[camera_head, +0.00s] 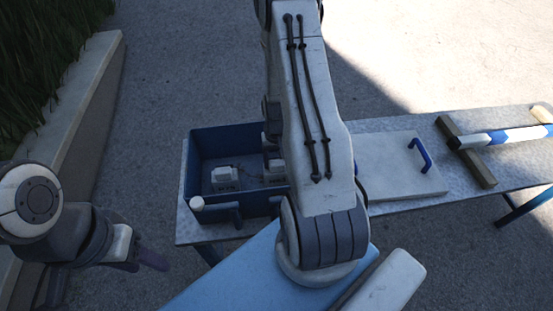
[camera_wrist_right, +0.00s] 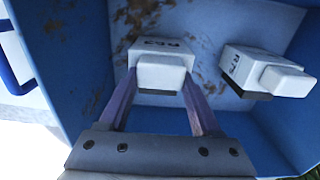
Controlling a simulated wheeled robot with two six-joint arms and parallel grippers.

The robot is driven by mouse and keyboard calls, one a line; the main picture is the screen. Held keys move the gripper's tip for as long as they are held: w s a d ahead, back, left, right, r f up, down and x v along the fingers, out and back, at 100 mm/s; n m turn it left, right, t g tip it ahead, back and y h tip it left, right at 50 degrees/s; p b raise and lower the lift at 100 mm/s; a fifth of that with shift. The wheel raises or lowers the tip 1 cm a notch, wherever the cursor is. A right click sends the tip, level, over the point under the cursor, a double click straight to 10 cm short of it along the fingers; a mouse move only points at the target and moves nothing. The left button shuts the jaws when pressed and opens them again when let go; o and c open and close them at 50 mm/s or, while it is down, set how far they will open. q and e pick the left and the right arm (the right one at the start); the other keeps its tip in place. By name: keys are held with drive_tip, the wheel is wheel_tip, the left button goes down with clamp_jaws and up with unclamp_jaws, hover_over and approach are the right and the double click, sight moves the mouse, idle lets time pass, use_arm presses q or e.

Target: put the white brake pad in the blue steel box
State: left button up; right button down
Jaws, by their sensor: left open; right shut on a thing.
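The blue steel box (camera_head: 191,165) stands open at the left end of the table. In the right wrist view, my right gripper (camera_wrist_right: 160,85) is shut on a white brake pad (camera_wrist_right: 160,68) with dark lettering, inside the box (camera_wrist_right: 55,60). Whether that pad touches the floor I cannot tell. A second white pad (camera_wrist_right: 262,72) lies in the box beside it and also shows in the head view (camera_head: 225,178). In the head view my right arm covers part of the box and most of the right gripper. My left gripper (camera_head: 152,260) is open and empty, left of the table.
A pale lid (camera_head: 385,175) with a blue handle (camera_head: 420,154) lies on the table right of the box. A low wall (camera_head: 65,135) runs along the left.

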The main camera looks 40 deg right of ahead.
drive_tip(key=shift+f, duration=0.1)
drive_tip(key=shift+c, duration=0.4)
unclamp_jaws()
drive_tip(key=shift+f, duration=0.1)
